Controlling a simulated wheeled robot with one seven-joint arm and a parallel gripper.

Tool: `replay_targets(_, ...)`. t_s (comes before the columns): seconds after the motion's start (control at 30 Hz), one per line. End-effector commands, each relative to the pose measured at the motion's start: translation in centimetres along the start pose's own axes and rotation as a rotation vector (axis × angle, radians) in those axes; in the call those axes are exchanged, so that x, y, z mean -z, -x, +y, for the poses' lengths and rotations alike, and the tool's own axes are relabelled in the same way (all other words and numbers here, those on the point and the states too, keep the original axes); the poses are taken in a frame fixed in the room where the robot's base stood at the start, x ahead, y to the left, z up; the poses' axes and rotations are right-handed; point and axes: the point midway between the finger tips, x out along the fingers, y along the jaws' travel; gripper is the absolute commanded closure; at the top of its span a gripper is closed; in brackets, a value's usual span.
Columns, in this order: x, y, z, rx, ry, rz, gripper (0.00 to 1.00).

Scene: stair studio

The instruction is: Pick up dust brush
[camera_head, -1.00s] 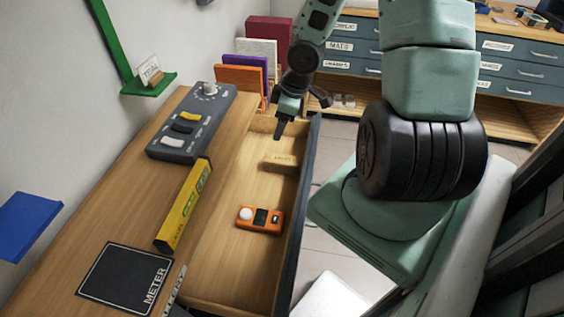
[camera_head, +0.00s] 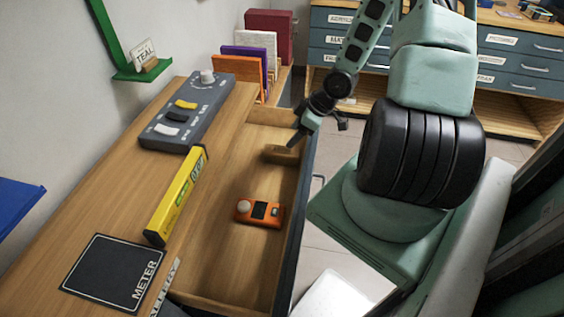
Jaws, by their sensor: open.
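A small tan wooden piece (camera_head: 281,154) lies in the far part of the open drawer, by its right wall. It may be the dust brush, but I see no bristles, and nothing else in view looks like a brush. My gripper (camera_head: 299,139) is open and points down and left, with its fingertips just above the right end of the wooden piece in the picture. I cannot tell whether they touch it. The gap between the fingers is hard to see from this side.
The open drawer (camera_head: 216,303) also holds an orange meter (camera_head: 259,212). On the desktop are a yellow level (camera_head: 177,196), a grey switch box (camera_head: 188,112) and a black METER mat (camera_head: 118,272). Upright coloured folders (camera_head: 243,68) stand beyond the drawer.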

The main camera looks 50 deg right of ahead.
Motion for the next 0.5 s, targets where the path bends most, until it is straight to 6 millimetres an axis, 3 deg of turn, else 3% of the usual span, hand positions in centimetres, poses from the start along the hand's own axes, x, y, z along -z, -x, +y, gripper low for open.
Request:
replay_targets(0.03, -0.2, -1.5, -0.1, 0.003, 0.002, -0.001, 0.35)
replay_targets(0.1, -0.2, -2.6, -0.1, 0.002, 0.002, -0.002, 0.35)
replay_targets(0.37, -0.1, -4.3, 0.0, 0.0, -0.001, -0.002, 0.35)
replay_targets(0.5, -0.5, -6.1, -0.2, 0.002, 0.0, -0.002, 0.35)
